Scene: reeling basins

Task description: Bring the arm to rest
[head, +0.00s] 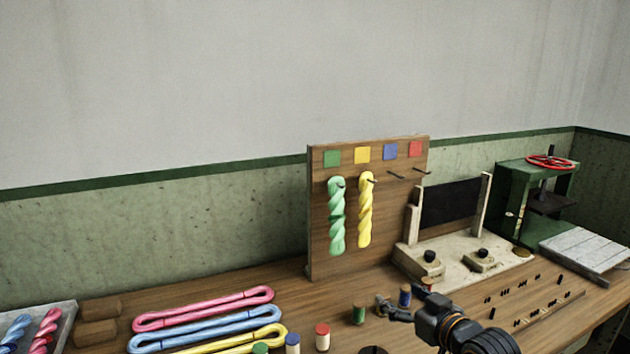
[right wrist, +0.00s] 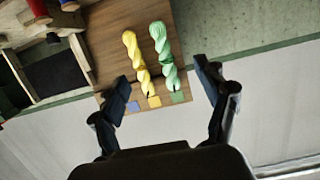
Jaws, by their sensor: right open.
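My right gripper (head: 402,308) is low in the head view, over the wooden table near several small spools. In the right wrist view its two fingers (right wrist: 170,90) stand wide apart with nothing between them touching. Beyond them hang a yellow skein (right wrist: 138,62) and a green skein (right wrist: 163,55) on the peg board. In the head view the green skein (head: 336,215) and the yellow skein (head: 366,208) hang under the green and yellow squares. The pegs under the blue and red squares are bare. My left gripper is not in view.
Pink, blue and yellow loops (head: 205,312) lie at the left. A pale stand with a black panel (head: 450,204) and a green press (head: 535,195) stand at the right.

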